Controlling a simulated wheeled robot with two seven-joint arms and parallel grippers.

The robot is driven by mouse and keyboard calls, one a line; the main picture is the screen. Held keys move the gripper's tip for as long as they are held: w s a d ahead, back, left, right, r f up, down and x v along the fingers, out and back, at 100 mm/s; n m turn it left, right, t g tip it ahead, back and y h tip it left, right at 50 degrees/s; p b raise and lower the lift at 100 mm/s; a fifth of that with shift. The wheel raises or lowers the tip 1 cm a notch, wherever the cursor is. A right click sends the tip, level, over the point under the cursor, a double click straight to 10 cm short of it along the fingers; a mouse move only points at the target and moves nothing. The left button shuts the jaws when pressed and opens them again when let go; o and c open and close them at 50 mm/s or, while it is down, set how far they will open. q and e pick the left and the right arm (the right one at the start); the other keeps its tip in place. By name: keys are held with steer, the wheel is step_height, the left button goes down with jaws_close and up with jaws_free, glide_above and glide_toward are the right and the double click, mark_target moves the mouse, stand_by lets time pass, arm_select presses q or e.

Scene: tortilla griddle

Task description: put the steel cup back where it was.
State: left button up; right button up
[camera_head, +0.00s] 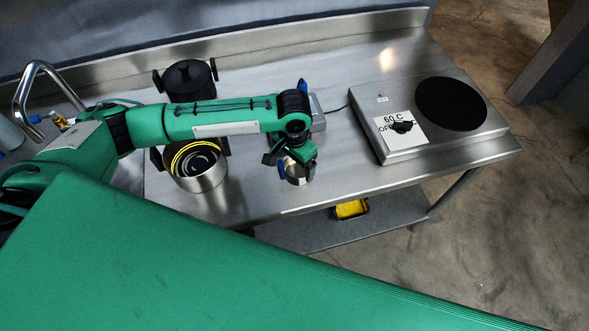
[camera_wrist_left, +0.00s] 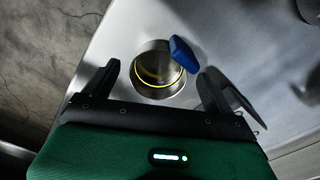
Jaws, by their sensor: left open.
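The steel cup (camera_head: 297,176) stands upright on the steel counter near its front edge, partly hidden under my left gripper (camera_head: 288,157). In the left wrist view the cup (camera_wrist_left: 157,84) shows its round open mouth, a yellow ring inside and a blue handle (camera_wrist_left: 183,53) at its upper right. My left gripper (camera_wrist_left: 160,74) is open, with its two dark fingers apart on either side of the cup. I see no clear contact between the fingers and the cup. My right gripper is not in view.
A hot plate (camera_head: 391,157) with a black disc and a "60 C" label stands to the right. A large steel pot (camera_head: 203,182) with yellow rings stands left of the cup, and a black lidded pot (camera_head: 185,75) behind. A yellow item (camera_head: 351,209) lies on the lower shelf.

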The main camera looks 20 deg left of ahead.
arm_select(q)
step_height(320, 180, up, 8)
steer(key=b, duration=0.1)
stand_by(0.6)
